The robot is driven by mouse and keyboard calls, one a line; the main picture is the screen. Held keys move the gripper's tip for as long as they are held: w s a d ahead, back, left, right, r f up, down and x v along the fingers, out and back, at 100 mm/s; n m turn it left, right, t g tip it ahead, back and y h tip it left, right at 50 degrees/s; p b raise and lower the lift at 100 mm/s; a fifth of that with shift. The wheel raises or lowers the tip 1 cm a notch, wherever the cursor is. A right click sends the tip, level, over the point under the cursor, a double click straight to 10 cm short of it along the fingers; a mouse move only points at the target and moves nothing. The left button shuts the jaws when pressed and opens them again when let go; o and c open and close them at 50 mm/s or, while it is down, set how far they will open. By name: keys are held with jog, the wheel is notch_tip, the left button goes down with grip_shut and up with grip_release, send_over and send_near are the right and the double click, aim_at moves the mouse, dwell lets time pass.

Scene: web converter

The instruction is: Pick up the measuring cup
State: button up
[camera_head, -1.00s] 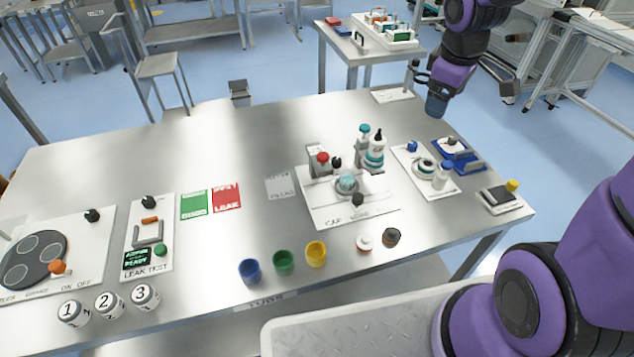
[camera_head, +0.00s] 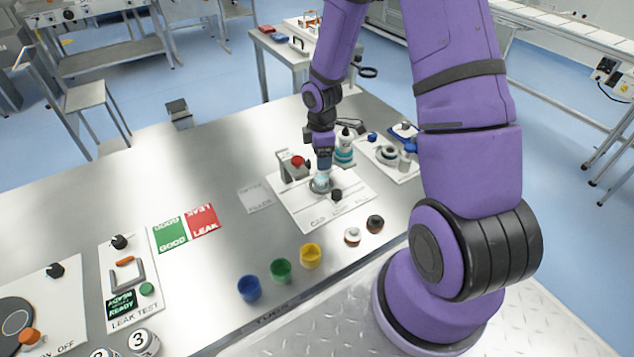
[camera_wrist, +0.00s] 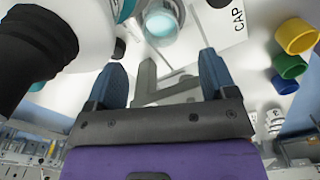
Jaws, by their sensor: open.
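A small clear cup with pale teal contents sits on the white cap station (camera_head: 345,213), and it looks like the measuring cup (camera_head: 321,185). In the wrist view this cup (camera_wrist: 161,24) is beyond the fingertips, roughly centred between them. My gripper (camera_head: 323,166) points down just above the cup in the head view, hiding part of it. In the wrist view my gripper (camera_wrist: 161,62) has its two blue fingers spread with nothing held between them. I cannot tell whether a finger touches the cup.
A white-and-teal bottle (camera_head: 345,148) stands close right of my gripper and looms at left in the wrist view. A grey bracket with a red knob (camera_head: 297,161) is close left. Blue (camera_head: 249,288), green (camera_head: 281,270) and yellow (camera_head: 310,255) cups line the front edge.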

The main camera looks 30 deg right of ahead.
aim_at(323, 177)
notch_tip(323, 177, down, 4)
jog(key=shift+r, duration=0.1)
jog(key=shift+s+d+f, duration=0.1)
jog(key=shift+d+f, duration=0.1)
jog(key=shift+f, duration=1.15)
jog(key=shift+s+d+f, duration=0.1)
jog(key=shift+d+f, duration=0.05)
jog(key=shift+f, duration=1.2)
jog(key=shift+c, duration=0.2)
jog(key=c, duration=1)
